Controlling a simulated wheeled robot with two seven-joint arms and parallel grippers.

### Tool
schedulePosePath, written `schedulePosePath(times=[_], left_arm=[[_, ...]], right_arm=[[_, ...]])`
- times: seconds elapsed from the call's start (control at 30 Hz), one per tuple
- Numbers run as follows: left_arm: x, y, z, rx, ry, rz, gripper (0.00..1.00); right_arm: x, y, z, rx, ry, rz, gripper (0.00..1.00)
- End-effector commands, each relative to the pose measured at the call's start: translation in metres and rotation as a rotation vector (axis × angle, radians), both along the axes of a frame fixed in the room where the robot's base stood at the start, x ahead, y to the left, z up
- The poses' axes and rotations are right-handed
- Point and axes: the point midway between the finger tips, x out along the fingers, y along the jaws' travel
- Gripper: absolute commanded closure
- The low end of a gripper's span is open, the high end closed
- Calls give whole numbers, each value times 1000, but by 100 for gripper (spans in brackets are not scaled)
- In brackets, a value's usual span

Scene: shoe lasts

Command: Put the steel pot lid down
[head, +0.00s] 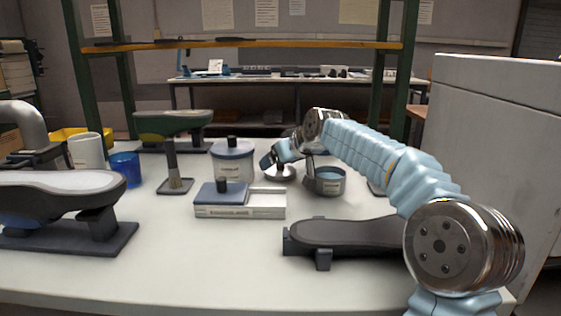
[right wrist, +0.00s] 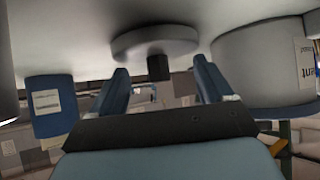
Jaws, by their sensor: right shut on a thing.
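The steel pot lid (head: 280,174) is a low round disc near the middle of the table, beside the steel pot (head: 325,181). My right gripper (head: 277,158) is over the lid, reaching in from the right. In the right wrist view the lid (right wrist: 155,42) appears upside down against the pale tabletop, with its dark knob (right wrist: 158,67) between the fingertips of my right gripper (right wrist: 160,66). The gripper is shut on the lid, though contact at the knob is hard to see. I cannot tell whether the lid's underside touches the table. My left gripper is not in view.
A lidded canister (head: 232,163) and a flat box (head: 240,203) stand left of the lid. A dark shoe-last stand (head: 345,236) lies in front. A blue cup (head: 126,168) and another last stand (head: 75,208) are at left. Bare table lies at front centre-left.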

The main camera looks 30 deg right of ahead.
Motion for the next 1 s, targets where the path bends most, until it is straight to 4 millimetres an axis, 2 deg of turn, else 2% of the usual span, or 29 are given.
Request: schedulePosePath(times=[0.2,0.6,0.63,0.73,1.0], left_arm=[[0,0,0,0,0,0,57],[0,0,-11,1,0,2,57],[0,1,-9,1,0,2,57],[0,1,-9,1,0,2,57],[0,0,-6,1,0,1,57]], right_arm=[[0,0,0,0,-1,0,49],[0,0,-12,0,0,0,49],[0,0,-11,0,0,0,16],[0,0,-11,0,0,0,1],[0,0,-7,0,0,0,0]])
